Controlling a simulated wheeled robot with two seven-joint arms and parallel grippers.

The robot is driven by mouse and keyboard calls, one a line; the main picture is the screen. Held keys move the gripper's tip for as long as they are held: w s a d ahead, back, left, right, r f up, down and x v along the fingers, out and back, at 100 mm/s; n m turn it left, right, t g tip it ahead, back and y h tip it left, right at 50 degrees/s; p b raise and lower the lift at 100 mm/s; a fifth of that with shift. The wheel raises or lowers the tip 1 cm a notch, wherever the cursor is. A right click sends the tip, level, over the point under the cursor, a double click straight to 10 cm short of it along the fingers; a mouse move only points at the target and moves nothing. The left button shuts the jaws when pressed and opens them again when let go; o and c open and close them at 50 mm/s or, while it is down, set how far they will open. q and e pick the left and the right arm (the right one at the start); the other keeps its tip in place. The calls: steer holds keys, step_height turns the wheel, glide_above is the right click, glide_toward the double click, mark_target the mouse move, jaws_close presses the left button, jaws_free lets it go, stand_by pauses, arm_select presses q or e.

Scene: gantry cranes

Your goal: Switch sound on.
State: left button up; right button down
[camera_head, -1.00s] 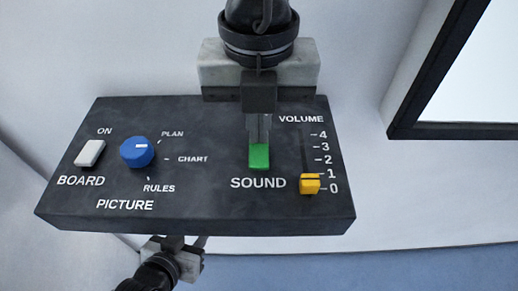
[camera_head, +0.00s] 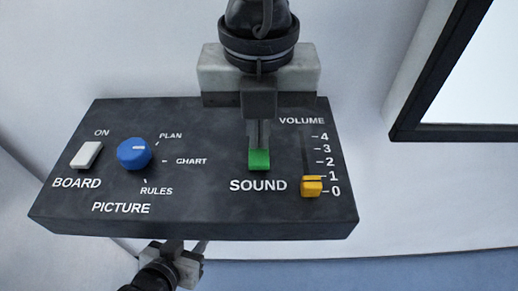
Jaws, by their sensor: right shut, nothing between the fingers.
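The green SOUND switch (camera_head: 259,162) is on the dark sloped control panel (camera_head: 215,212), above the word SOUND. My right gripper (camera_head: 259,146) comes from the top of the view, shut with nothing between its fingers. Its fingertips meet or overlap the far edge of the green switch; I cannot tell whether they touch it. They hide part of the switch's upper end. My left gripper (camera_head: 176,250) is below the panel's front edge, partly hidden by it, and its fingers cannot be made out.
Left on the panel are a white BOARD switch (camera_head: 87,155) and a blue PICTURE knob (camera_head: 134,154). Right of the green switch is a yellow VOLUME slider (camera_head: 312,186), near the low end. A dark-framed window or screen (camera_head: 455,131) is at the upper right.

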step_height(320, 180, up, 7)
steer(key=p, duration=0.2)
steer(key=shift+f+p, duration=0.15)
steer(key=shift+p, duration=0.25)
stand_by(0.5)
